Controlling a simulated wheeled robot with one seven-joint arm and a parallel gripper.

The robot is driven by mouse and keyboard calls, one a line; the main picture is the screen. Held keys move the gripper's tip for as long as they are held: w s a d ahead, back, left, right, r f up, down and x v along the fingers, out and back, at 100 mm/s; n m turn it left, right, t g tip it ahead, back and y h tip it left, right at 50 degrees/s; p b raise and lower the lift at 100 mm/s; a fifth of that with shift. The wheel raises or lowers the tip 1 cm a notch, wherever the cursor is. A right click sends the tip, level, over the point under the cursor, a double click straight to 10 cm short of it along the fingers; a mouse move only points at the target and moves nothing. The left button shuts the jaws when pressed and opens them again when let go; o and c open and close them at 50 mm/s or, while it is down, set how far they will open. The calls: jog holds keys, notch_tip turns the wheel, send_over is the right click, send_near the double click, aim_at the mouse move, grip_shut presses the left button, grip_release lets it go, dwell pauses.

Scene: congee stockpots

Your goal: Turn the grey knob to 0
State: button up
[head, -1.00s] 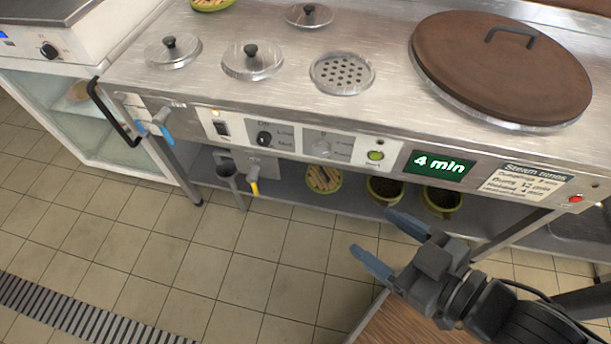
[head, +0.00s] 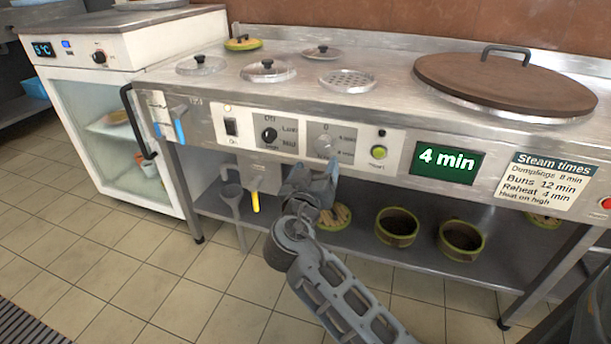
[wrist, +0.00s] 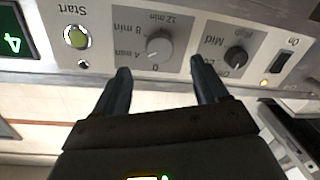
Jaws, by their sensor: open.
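The grey knob (head: 325,146) sits on a grey dial plate on the steamer's front panel. It also shows in the wrist view (wrist: 159,46), upside down, with marks for 0, 4 min, 8 min and 12 min around it. My gripper (head: 312,174) is open and empty, just in front of and below the knob. In the wrist view its two fingertips (wrist: 160,68) point at the panel, and the knob appears beyond the gap between them, apparently not touched.
A black knob (head: 269,135) and an On switch (head: 231,127) are left of the grey knob. A green Start button (head: 379,152) and a display reading 4 min (head: 445,162) are right. A yellow-handled tap (head: 255,195) hangs below.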

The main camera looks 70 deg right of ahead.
aim_at(323, 147)
jog(key=shift+w+d+r+b, duration=0.15)
jog(key=shift+w+d, duration=0.1)
jog(key=shift+d, duration=1.05)
jog(key=shift+w+d+b, duration=0.15)
jog(key=shift+w+d, duration=0.05)
jog(key=shift+d, duration=1.05)
jog(key=shift+w+d+r+b, duration=0.15)
jog(key=shift+w+d, duration=0.1)
jog(key=shift+d, duration=1.05)
jog(key=shift+f, duration=0.1)
jog(key=c, duration=1.1)
jog(key=shift+o, duration=0.2)
